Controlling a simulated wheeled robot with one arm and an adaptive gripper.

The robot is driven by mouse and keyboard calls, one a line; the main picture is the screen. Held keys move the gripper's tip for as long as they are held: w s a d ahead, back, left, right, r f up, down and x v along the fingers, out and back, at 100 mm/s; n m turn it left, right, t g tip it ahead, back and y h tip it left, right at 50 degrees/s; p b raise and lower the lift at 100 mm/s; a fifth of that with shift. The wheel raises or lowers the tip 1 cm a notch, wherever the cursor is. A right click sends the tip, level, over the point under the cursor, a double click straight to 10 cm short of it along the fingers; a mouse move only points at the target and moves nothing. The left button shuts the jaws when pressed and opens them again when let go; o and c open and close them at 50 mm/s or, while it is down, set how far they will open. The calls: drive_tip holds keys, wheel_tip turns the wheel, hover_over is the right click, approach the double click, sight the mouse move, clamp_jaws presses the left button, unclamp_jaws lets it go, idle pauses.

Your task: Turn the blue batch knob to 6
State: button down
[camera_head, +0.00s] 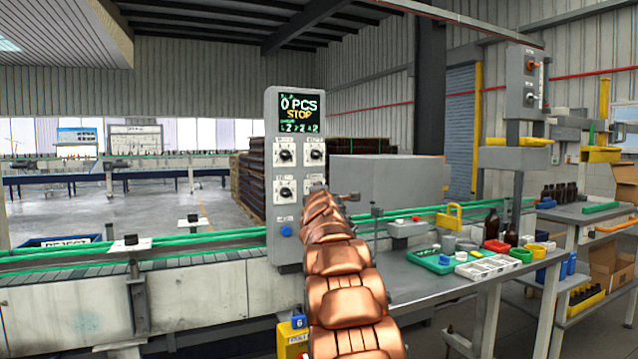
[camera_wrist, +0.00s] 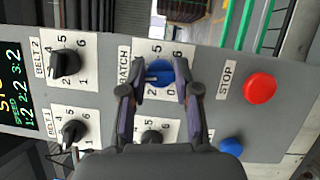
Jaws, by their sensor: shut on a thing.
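The blue batch knob (camera_wrist: 159,72) sits on a white plate marked BATCH in the wrist view, with 5, 6 and 0 showing around it. A pale mark shows on the knob's left side; I cannot tell exactly which number it points to. My gripper (camera_wrist: 160,80) is shut on the knob, one finger on each side, and its fingers and body cover part of the dial. In the head view the grey control panel (camera_head: 272,180) stands upright, and my copper arm hides the batch knob and most of the gripper.
A red STOP button (camera_wrist: 259,87) is right of the batch knob in the wrist view, and a blue button (camera_wrist: 231,147) is below it. Black knobs BELT 2 (camera_wrist: 64,64) and BELT 1 (camera_wrist: 73,131) are to the left. Another black knob (camera_wrist: 151,137) is close under my gripper.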

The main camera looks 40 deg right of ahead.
drive_tip(key=m+y+p, duration=0.3)
drive_tip(key=m+p, duration=0.3)
drive_tip(key=m+y+p, duration=0.4)
drive_tip(key=m+p, duration=0.2)
drive_tip(key=m, duration=0.1)
drive_tip(key=m+y+p, duration=0.4)
drive_tip(key=m+p, duration=0.3)
drive_tip(key=shift+d+f, duration=0.1)
idle(1.5)
idle(0.3)
